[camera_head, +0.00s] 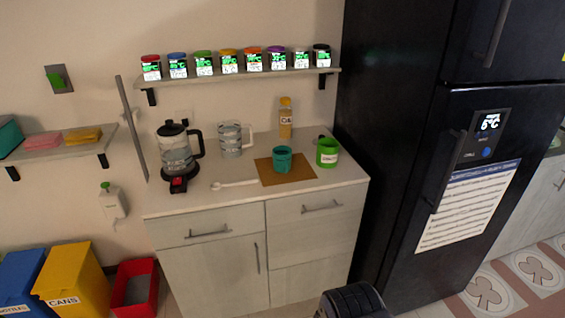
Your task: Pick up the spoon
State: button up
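The white spoon (233,184) lies flat on the light countertop (210,205), left of a brown board (268,176) and in front of a clear pitcher (231,140). Its right end is close to the board's left edge; whether they touch is too small to tell. Nothing covers it. My gripper's fingers do not show. A dark ribbed part at the bottom edge, in front of the cabinet, seems to belong to my arm, well below and right of the spoon.
A teal cup (282,160) stands on the board, with a green container (327,153) to its right. A coffee press (176,152) on a dark base stands left of the spoon. A bottle (285,117) stands behind. A shelf of jars (240,78) hangs above. A black fridge (420,130) blocks the right.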

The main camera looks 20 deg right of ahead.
aim_at(214, 186)
jog(key=i+j, duration=0.15)
jog(key=i, duration=0.6)
jog(key=i+j, duration=0.15)
jog(key=i, duration=0.6)
